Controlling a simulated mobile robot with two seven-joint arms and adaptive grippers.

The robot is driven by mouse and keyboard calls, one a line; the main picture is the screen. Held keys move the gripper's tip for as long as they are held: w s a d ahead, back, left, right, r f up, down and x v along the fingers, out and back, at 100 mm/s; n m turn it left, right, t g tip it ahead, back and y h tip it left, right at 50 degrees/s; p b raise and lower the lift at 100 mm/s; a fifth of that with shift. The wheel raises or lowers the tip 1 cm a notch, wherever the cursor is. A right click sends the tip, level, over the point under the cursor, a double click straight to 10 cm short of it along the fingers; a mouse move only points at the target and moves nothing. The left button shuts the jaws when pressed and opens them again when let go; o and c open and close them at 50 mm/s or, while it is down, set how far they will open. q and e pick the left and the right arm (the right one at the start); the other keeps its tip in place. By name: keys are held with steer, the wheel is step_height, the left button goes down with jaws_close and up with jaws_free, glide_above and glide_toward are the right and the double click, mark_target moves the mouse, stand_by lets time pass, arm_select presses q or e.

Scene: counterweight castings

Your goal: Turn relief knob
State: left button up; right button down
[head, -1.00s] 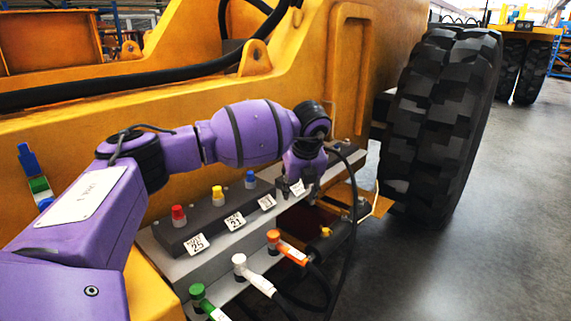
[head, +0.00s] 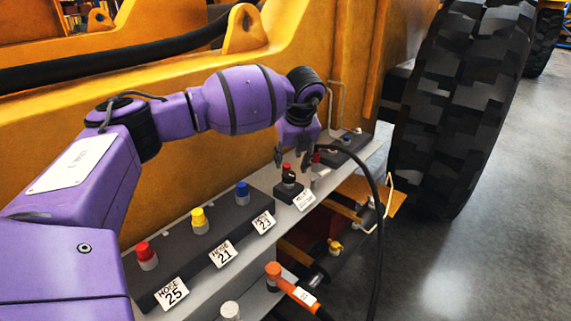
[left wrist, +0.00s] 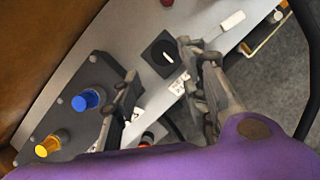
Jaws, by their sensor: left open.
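The relief knob (head: 289,177) is a small dark knob on a black block on the grey ledge, with a white label in front. In the left wrist view the knob (left wrist: 167,58) is a round black dial with a white pointer line on a square plate. My left gripper (head: 292,156) is open just above the knob, apart from it as far as I can tell. In the left wrist view its fingers (left wrist: 157,60) are spread, with the dial showing between and beyond their tips. My right gripper is not in view.
A block with red (head: 147,255), yellow (head: 200,220) and blue (head: 242,193) capped fittings stands left of the knob. An orange hose connector (head: 290,285) lies below. A black hose (head: 375,210) loops at the right. A large tyre (head: 462,110) stands beyond.

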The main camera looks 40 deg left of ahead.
mark_target(287, 175)
arm_select(q)
steer(key=x, duration=0.7)
steer(key=shift+a+f, duration=0.15)
steer(key=shift+f, duration=0.05)
steer(key=shift+c, duration=0.5)
steer(key=shift+c, duration=1.3)
steer(key=shift+w, duration=0.1)
steer(key=c, duration=0.6)
steer(key=shift+c, duration=0.2)
